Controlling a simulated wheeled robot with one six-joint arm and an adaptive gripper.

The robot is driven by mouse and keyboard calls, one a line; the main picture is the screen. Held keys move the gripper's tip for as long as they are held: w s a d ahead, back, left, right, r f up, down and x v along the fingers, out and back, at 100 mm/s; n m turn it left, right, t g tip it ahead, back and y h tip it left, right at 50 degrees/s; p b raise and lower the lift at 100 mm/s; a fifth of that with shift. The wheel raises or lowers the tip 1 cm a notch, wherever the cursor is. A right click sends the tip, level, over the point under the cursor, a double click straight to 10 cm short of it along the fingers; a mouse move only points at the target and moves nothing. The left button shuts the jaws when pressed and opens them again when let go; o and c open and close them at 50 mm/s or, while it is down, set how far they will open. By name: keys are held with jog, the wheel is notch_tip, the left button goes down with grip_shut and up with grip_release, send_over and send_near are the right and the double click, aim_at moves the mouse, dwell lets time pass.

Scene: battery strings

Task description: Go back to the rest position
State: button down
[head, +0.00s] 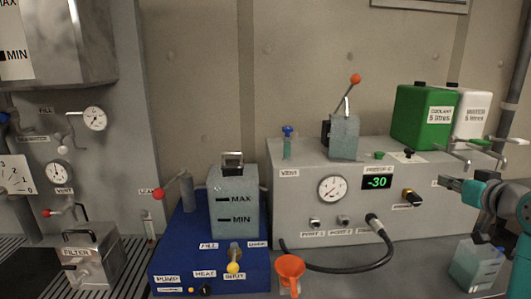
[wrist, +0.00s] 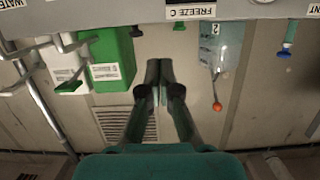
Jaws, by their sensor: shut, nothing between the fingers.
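My gripper (head: 447,183) is at the right edge in the head view, in front of the right end of the grey console (head: 310,200). Its teal and dark fingers point left. In the wrist view my gripper (wrist: 160,68) has its fingers together with nothing between them. That view is upside down and shows the wall, the green coolant container (wrist: 115,72) and a grey block with an orange-knobbed lever (wrist: 217,106).
The green container (head: 412,118) and a white one (head: 474,115) stand on the console, with metal taps (head: 455,150) close above my gripper. A black hose (head: 350,265) and orange funnel (head: 290,270) lie left.

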jog(key=s+a+f+m, duration=0.1)
jog(key=s+a+f, duration=0.25)
jog(key=f, duration=0.65)
jog(key=s+a+f+m+h, duration=0.1)
jog(key=s+a+f, duration=0.1)
jog(key=a+f, duration=0.5)
jog(key=s+a+f+m, duration=0.1)
jog(key=s+a+f, duration=0.15)
jog(key=f, duration=0.95)
jog(key=s+a+f, duration=0.4)
jog(key=s+f, duration=0.4)
jog(key=s, duration=0.1)
jog(key=s+a+f, duration=0.2)
jog(key=s+a, duration=0.2)
jog(key=s, duration=0.5)
jog(key=s+a+f, duration=0.2)
jog(key=s+a, duration=0.1)
jog(key=s, duration=0.7)
jog(key=s+a+r+n, duration=0.1)
jog(key=s+r, duration=0.1)
jog(key=s, duration=0.6)
jog(key=s+a+r+n, duration=0.2)
jog(key=s+r, duration=0.1)
jog(key=s, duration=0.6)
jog(key=shift+a+r+g+y, duration=0.25)
jog(key=shift+g+y, duration=0.05)
jog(key=shift+y, duration=0.1)
